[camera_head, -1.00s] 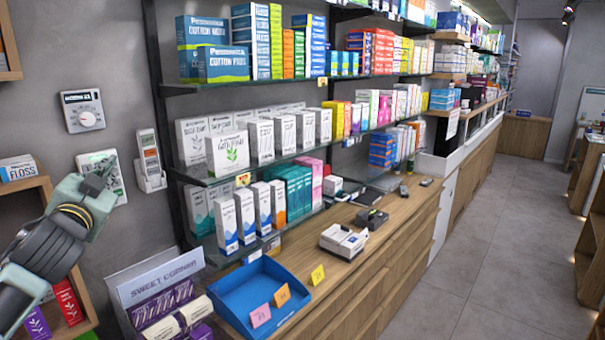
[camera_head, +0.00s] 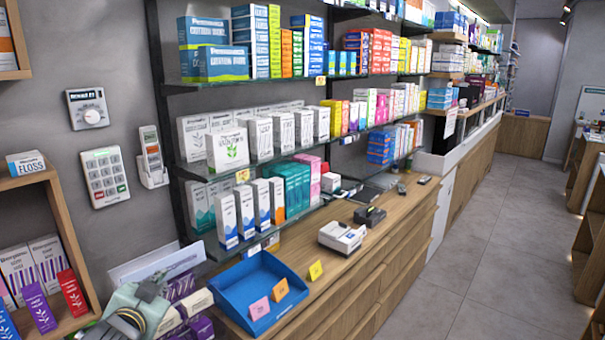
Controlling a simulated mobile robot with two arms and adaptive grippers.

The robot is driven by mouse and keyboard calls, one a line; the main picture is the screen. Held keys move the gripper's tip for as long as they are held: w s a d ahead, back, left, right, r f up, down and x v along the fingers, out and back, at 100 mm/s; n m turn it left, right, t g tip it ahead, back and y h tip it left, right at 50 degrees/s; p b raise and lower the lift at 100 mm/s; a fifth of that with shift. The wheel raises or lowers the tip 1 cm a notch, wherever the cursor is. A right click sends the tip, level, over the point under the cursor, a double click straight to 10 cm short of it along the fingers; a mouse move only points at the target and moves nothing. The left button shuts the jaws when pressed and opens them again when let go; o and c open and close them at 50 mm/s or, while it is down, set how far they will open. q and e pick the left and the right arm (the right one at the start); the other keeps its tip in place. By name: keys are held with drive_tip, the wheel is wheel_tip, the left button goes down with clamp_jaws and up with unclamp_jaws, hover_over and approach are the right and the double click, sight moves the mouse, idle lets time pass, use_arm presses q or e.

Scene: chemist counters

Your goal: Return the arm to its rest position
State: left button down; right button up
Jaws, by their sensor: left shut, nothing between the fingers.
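My left gripper (camera_head: 150,291) shows at the lower left of the head view, on the end of my pale green and dark grey arm. Its fingers are shut with nothing between them. It is in front of the Sweet Corner box display and left of the blue tray, overlapping part of the display from this viewpoint. Whether it touches the display cannot be told. Most of my left arm is below the picture edge. My right gripper is not in view.
A blue tray (camera_head: 232,301) sits on the wooden counter (camera_head: 352,272). A wooden shelf (camera_head: 72,240) with boxes stands at the left. A keypad (camera_head: 105,177) hangs on the wall. Stocked shelves line the back. The floor (camera_head: 492,262) at the right is clear.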

use_arm(q)
drive_tip(key=s+d+f+g+h, duration=0.1)
drive_tip(key=s+d+f+g, duration=0.4)
drive_tip(key=s+f, duration=0.85)
drive_tip(key=s+d+f+n+g, duration=0.1)
drive_tip(key=s+d+f+g, duration=0.1)
drive_tip(key=s+f, duration=0.35)
drive_tip(key=s+d+f+n+g+h, duration=0.1)
drive_tip(key=s+d+f+g, duration=0.1)
drive_tip(key=s, duration=0.7)
drive_tip(key=s+d+f+n+g, duration=0.1)
drive_tip(key=s+d+f, duration=0.15)
drive_tip(key=s, duration=0.45)
wheel_tip(320, 180, down, 34)
drive_tip(key=s+r+g+b, duration=0.1)
drive_tip(key=s+g+b, duration=0.1)
drive_tip(key=b, duration=0.5)
drive_tip(key=s+a+f+b, duration=0.2)
drive_tip(key=s+f, duration=0.6)
drive_tip(key=f, duration=0.3)
drive_tip(key=s+a+f+g+b, duration=0.1)
drive_tip(key=s+a+f+b, duration=0.1)
drive_tip(key=s+f, duration=0.6)
wheel_tip(320, 180, down, 4)
drive_tip(key=shift+s+r+m+b, duration=0.2)
drive_tip(key=shift+s+m+b, duration=0.2)
drive_tip(key=shift+b, duration=0.4)
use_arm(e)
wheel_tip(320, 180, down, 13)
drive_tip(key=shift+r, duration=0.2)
